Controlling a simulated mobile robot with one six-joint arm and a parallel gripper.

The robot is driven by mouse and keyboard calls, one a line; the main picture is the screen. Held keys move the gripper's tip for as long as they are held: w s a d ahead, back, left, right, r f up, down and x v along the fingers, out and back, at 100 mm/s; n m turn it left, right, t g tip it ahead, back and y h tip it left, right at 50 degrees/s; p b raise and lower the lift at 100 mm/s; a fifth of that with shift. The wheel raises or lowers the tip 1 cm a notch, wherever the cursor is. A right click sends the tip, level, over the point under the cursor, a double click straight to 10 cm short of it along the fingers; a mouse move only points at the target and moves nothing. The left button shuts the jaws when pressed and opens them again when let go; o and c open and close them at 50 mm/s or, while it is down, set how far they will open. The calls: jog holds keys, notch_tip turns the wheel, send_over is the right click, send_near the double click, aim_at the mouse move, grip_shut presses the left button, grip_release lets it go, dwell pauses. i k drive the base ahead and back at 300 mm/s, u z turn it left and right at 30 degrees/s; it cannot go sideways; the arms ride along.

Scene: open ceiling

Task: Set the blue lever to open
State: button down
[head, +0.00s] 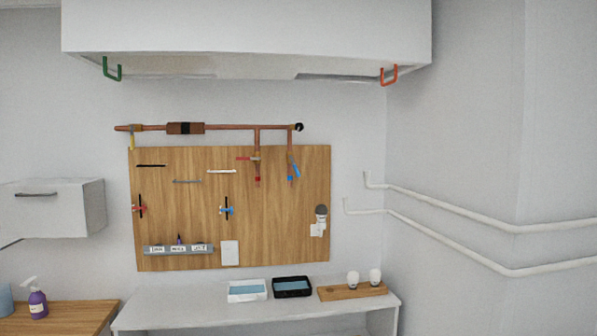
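A blue lever (296,170) sits on the right short branch of the copper pipe (222,127), near the top right of the wooden board (280,220). The lever slants down to the right, beside a blue-tipped outlet. A red lever (246,158) on the branch to its left lies roughly level. A yellow lever (132,141) hangs down at the pipe's left end. Another blue handle (227,210) is on a black upright rod lower on the board. My gripper is not in view.
A white counter (205,315) below the board holds a white tray (247,290), a black tray (292,287) and a wooden plank (352,291) with two white items. A white hood (245,30) overhangs above. White pipes (450,205) run along the right wall.

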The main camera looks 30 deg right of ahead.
aim_at(296, 170)
jog(key=i, duration=0.85)
